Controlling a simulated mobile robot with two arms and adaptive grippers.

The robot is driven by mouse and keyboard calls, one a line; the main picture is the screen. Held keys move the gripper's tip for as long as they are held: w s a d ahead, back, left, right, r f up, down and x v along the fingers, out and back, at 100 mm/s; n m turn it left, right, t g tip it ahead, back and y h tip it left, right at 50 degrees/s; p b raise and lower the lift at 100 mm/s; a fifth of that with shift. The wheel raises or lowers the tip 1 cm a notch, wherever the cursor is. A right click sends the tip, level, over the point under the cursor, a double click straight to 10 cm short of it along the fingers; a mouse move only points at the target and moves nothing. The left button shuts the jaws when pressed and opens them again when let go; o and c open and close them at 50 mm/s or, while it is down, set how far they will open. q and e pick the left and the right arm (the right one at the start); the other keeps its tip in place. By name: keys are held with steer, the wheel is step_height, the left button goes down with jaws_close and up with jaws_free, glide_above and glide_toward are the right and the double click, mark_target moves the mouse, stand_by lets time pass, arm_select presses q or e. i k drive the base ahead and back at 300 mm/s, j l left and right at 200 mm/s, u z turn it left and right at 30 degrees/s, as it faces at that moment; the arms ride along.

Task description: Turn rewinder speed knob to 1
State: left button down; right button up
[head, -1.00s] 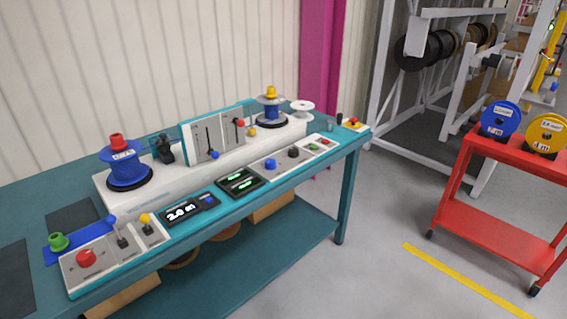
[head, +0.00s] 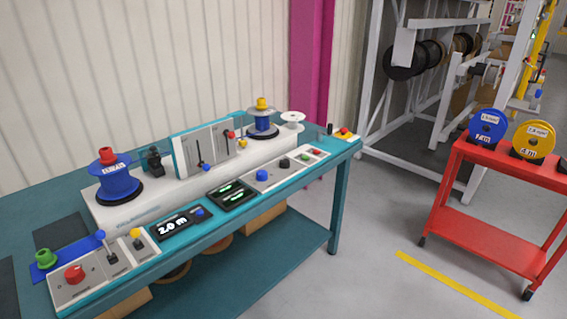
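The rewinder (head: 140,212) is a long white and teal machine on a teal bench. Several knobs show on its front panels, with labels too small to read. A large red knob (head: 75,274) sits on the left panel, beside a blue-topped lever (head: 100,236) and a yellow-topped lever (head: 136,234). A blue knob (head: 262,175) and a black knob (head: 284,162) sit on the right panel. I cannot tell which one is the speed knob or its setting. Neither gripper is in view.
A blue reel (head: 118,184) and another blue reel (head: 262,122) stand on the machine. A red cart (head: 480,227) with a blue and a yellow reel stands at right. A white rack (head: 405,110) is behind. Grey floor in front of the bench is clear.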

mark_target(285, 163)
steer(key=u, duration=0.3)
steer(key=i+l+u, duration=0.15)
steer(key=u, duration=0.3)
steer(key=i+l+u, duration=0.1)
steer(key=l+u, duration=0.3)
steer(key=i+l+u, duration=0.1)
steer(key=l+u, duration=0.2)
steer(key=u, duration=0.15)
